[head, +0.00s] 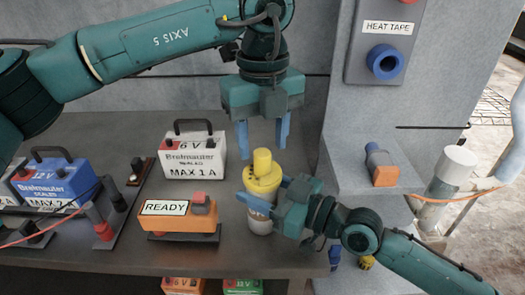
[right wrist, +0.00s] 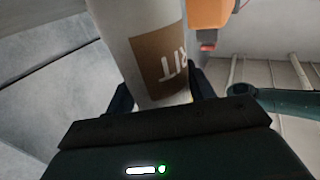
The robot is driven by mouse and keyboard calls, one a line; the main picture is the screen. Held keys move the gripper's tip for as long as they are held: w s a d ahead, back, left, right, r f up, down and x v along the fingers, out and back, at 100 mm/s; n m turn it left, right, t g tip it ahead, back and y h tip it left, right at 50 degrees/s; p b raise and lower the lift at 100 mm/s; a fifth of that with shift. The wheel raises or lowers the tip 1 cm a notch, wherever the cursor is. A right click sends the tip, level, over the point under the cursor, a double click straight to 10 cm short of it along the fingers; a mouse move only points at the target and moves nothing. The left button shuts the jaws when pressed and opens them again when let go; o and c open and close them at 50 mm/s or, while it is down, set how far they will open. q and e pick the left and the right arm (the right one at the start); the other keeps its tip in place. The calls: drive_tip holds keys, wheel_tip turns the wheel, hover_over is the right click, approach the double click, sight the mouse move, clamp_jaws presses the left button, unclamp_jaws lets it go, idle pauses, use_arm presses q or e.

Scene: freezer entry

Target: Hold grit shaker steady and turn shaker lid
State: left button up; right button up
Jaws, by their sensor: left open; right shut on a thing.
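The grit shaker (head: 261,217) stands upright on the dark bench, with a white body and a brown label. Its yellow lid (head: 263,175) has a raised knob on top. My right gripper (head: 262,194) is shut on the shaker's body from the right. In the right wrist view the shaker (right wrist: 150,50) sits between the fingers, and part of its label lettering shows. My left gripper (head: 262,133) is open, pointing down above the lid, its blue fingers on either side of the knob's line and apart from it. The shaker's far side is hidden.
An orange box with a READY sign (head: 180,222) and a white 6 V battery unit (head: 192,155) stand left of the shaker. A blue 12 V unit (head: 60,183) is farther left. A wall panel with a HEAT TAPE roll (head: 384,61) and a shelf (head: 350,178) are at right.

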sight(263, 153)
use_arm(q)
wheel_tip(263, 153, up, 8)
drive_tip(key=shift+r, duration=0.2)
use_arm(e)
drive_tip(key=o, duration=1.5)
drive_tip(key=shift+c, duration=0.2)
drive_tip(key=shift+o, duration=0.3)
drive_tip(key=o, duration=0.4)
use_arm(q)
drive_tip(key=shift+f+b, duration=0.9)
use_arm(e)
drive_tip(key=shift+v, duration=1.9)
use_arm(q)
drive_tip(key=shift+f+b, duration=0.95)
use_arm(e)
drive_tip(key=shift+v, duration=1.6)
